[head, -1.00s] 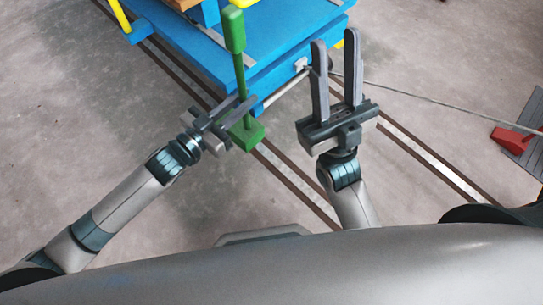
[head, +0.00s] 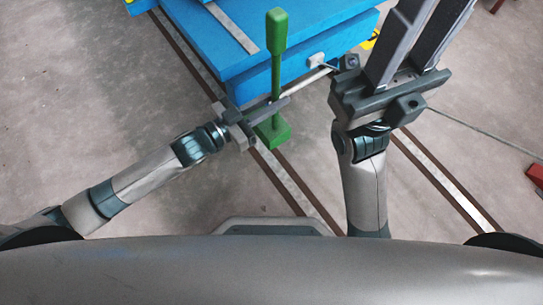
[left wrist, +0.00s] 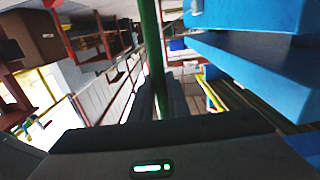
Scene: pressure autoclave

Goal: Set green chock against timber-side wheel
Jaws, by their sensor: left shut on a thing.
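The green chock (head: 272,132) is a block at the foot of a long upright green rod with a thicker grip on top. My left gripper (head: 268,110) is shut on the rod a little above the block. The rod (left wrist: 153,50) also shows between the fingers in the left wrist view. The chock hangs in front of the blue cart (head: 310,35), over or near the left rail; whether it touches the floor I cannot tell. No cart wheel shows clearly, and no timber is in the head view. My right gripper (head: 430,15) is open and empty, right of the cart's near end.
Two floor rails run under the cart, the left rail (head: 285,178) and the right rail (head: 445,182). A grey bar (head: 310,80) and a thin cable (head: 480,132) lead from the cart's near end. A red object (head: 536,176) stands at the right edge. The floor at left is clear.

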